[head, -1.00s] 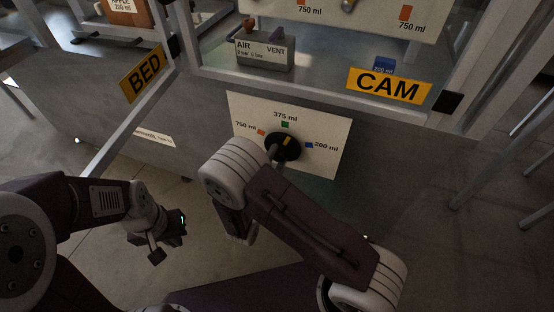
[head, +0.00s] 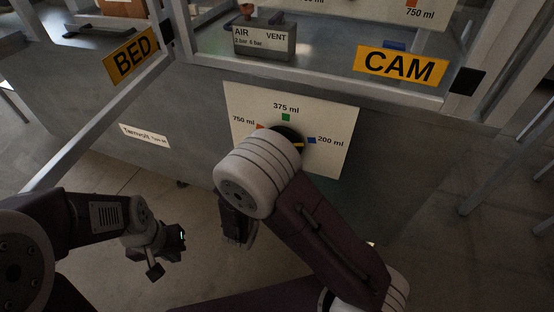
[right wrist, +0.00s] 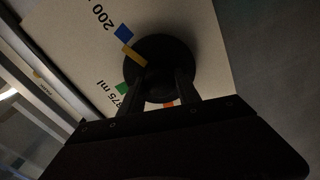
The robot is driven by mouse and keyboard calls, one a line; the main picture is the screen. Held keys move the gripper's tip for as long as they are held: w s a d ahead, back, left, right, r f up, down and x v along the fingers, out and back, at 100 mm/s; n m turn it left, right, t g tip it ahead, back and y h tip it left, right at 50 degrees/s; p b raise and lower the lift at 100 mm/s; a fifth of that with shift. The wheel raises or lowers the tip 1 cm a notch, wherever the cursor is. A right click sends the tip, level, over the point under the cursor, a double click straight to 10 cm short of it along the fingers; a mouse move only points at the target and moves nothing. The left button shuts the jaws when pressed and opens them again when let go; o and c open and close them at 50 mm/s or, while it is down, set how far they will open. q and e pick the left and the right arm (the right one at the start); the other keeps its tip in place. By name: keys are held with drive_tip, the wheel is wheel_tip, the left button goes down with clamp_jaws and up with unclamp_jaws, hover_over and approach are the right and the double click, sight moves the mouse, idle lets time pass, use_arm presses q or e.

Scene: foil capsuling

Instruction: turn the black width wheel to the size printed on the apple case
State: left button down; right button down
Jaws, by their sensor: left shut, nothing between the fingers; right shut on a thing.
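The black width wheel (head: 289,134) sits on a white dial plate (head: 335,165) on the machine's front, partly hidden by my right arm. Its yellow mark points right, towards the blue 200 ml square (head: 312,140). In the right wrist view the wheel (right wrist: 178,52) has its yellow mark close to the blue square (right wrist: 123,33). My right gripper (right wrist: 162,86) is shut on the wheel's middle. My left gripper (head: 168,260) is shut and empty, low at the left, away from the machine. The apple case (head: 122,8) is cut off at the top, its label out of view.
The dial also has a green 375 ml square (head: 286,117) and an orange 750 ml square (head: 261,127). Frame bars (head: 95,125) run at the left.

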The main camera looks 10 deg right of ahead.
drive_tip(key=shift+f+m+b, duration=0.15)
drive_tip(key=shift+m+b, duration=0.4)
drive_tip(key=shift+m, duration=0.05)
drive_tip(key=c, duration=0.9)
unclamp_jaws()
drive_tip(key=shift+o, duration=0.2)
drive_tip(key=shift+s+a, duration=0.1)
drive_tip(key=p+v, duration=0.3)
drive_tip(key=v, duration=0.6)
